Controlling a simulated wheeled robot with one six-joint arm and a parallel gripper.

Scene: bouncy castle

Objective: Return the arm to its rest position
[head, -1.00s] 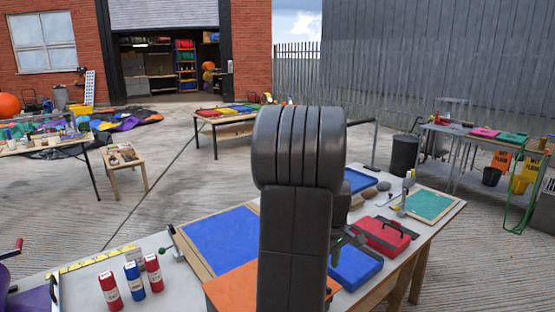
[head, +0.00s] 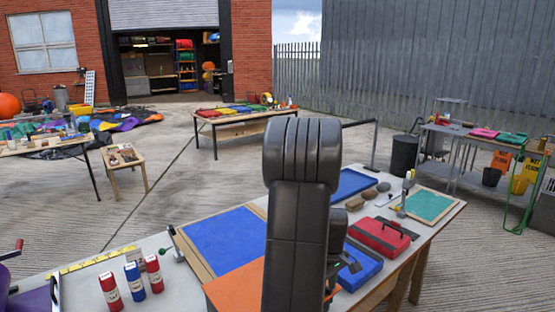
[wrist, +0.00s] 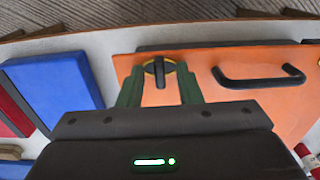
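My arm (head: 295,220) rises dark grey in the middle of the head view, over the near workbench. In the wrist view my gripper (wrist: 160,82) shows two green fingers standing apart with nothing held between them. Beyond the fingertips is an orange panel (wrist: 220,68) with a black knob (wrist: 160,72) on a yellow ring, seen in the gap. I cannot tell how far the fingers are from the knob. In the head view the orange panel (head: 234,290) is partly behind my arm, and the fingers cannot be made out.
The workbench (head: 85,290) bears a blue panel (head: 222,240), a blue case (head: 362,268), a red toolbox (head: 383,236), a green mat (head: 430,205) and several cans (head: 133,280). A black handle (wrist: 258,80) stands up from the orange panel. Open paving lies beyond the bench.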

